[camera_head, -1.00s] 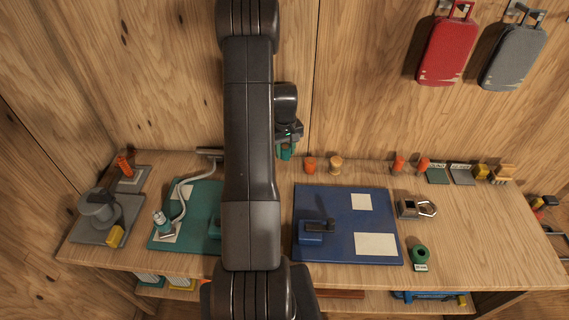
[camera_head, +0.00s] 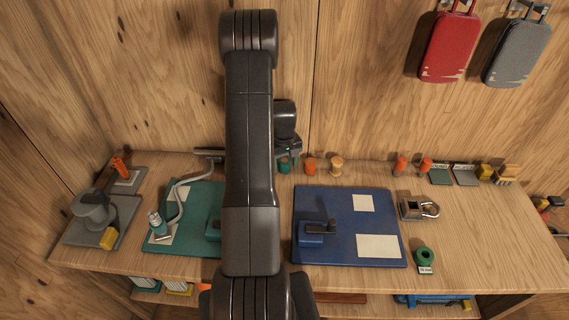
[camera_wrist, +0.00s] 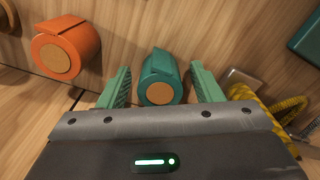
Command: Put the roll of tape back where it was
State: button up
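A teal roll with a tan core (camera_wrist: 160,92) is between the two green fingers of my gripper (camera_wrist: 162,88) in the wrist view. A gap shows on each side of the roll, so the fingers are open around it. In the head view my gripper (camera_head: 289,162) is low at the bench's back edge, just left of the orange roll (camera_head: 310,166); the teal roll (camera_head: 284,167) shows partly there. I cannot tell whether it rests on the bench. A separate green ring-shaped roll (camera_head: 424,256) with a white label lies at the front right.
The orange roll (camera_wrist: 62,50) is close left of my fingers in the wrist view. A tan roll (camera_head: 336,166) stands farther right along the wall. A blue mat (camera_head: 340,235) and a teal mat (camera_head: 205,195) cover the bench. Yellow rope (camera_wrist: 285,108) lies right of my gripper.

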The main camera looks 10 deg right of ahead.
aim_at(284, 160)
jog(key=shift+r, duration=0.1)
notch_tip(284, 160, up, 12)
jog(key=p, duration=0.5)
jog(key=shift+p, duration=0.35)
notch_tip(284, 160, down, 12)
jog(key=b, duration=0.5)
jog(key=shift+b, duration=0.4)
notch_tip(284, 160, up, 4)
jog(key=shift+r+p, duration=0.2)
jog(key=shift+p, duration=0.95)
jog(key=shift+f, duration=0.15)
